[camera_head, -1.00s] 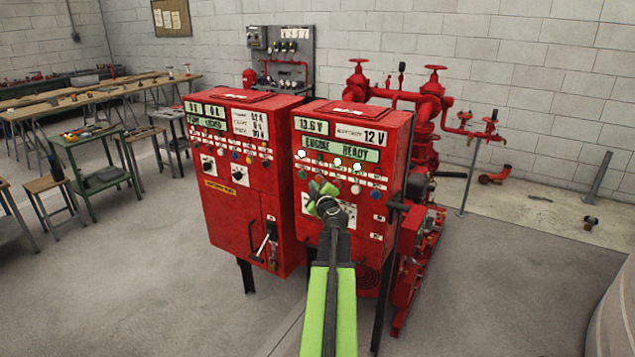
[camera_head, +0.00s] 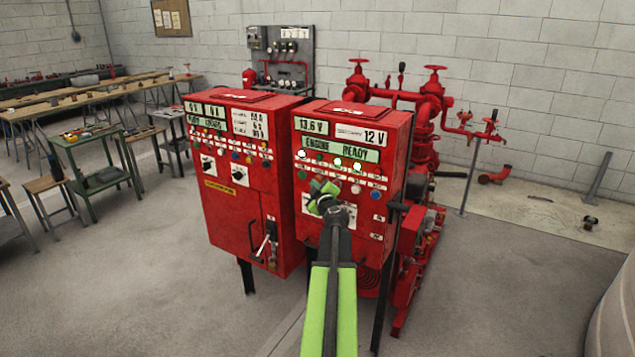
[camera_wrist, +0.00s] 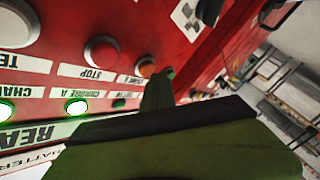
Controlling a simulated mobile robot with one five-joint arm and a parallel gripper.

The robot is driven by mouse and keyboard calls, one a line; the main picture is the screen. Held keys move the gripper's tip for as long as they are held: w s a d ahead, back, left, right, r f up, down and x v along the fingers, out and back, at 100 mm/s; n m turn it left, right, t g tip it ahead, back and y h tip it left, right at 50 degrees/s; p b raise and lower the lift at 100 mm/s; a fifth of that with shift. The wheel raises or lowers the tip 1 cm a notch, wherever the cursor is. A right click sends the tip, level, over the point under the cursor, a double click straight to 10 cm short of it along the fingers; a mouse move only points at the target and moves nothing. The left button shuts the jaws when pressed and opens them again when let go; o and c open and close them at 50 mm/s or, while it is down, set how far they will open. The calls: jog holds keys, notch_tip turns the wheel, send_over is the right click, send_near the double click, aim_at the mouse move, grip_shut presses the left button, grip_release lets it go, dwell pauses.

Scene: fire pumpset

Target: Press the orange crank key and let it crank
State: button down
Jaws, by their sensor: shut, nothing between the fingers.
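The right red cabinet's panel (camera_head: 379,190) faces me, with a green display reading ENGINE READY (camera_head: 336,148) and rows of buttons and lamps. My gripper (camera_head: 321,188) is in front of its middle and hides part of the button rows. In the wrist view an orange-red key (camera_wrist: 147,66) sits beside the tip of my gripper (camera_wrist: 158,90). A larger red button labelled STOP (camera_wrist: 102,52) is to its left. A green button (camera_wrist: 170,73) shows just past the fingertips. My gripper is shut and holds nothing. I cannot tell whether its tip touches a key.
A second red cabinet (camera_head: 228,220) with a lever handle stands close on the left. Red pump pipework (camera_head: 432,105) is behind on the right. Workbenches (camera_head: 85,98) stand at the far left. The floor in front is clear.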

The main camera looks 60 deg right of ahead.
jog(key=shift+d, duration=0.5)
dwell(0.4)
jog(key=shift+a, duration=0.85)
jog(key=a, duration=0.5)
dwell(0.3)
dwell(0.6)
